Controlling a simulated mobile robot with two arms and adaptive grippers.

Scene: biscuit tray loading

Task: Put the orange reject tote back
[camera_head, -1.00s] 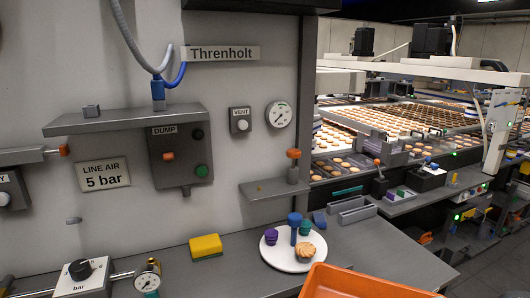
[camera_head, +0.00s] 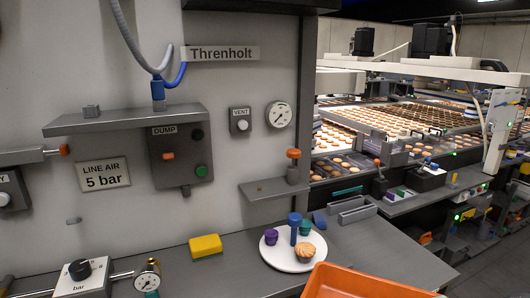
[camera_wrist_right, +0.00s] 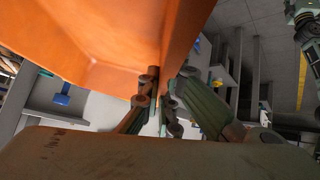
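The orange reject tote (camera_head: 375,282) shows at the bottom edge of the head view, in front of the grey counter; only its upper part is visible. In the right wrist view the tote (camera_wrist_right: 110,45) fills the upper left, close to the camera. My right gripper (camera_wrist_right: 160,85) has its two fingers close together, one on each side of the tote's wall edge, so it is shut on the tote. The head view does not show my right gripper, and my left gripper is in neither view.
The grey counter (camera_head: 225,272) holds a white plate (camera_head: 278,261) with small cakes and a blue upright object, and a yellow sponge-like block (camera_head: 206,245). A small shelf (camera_head: 270,190) juts from the wall. A biscuit conveyor (camera_head: 400,120) runs behind at the right.

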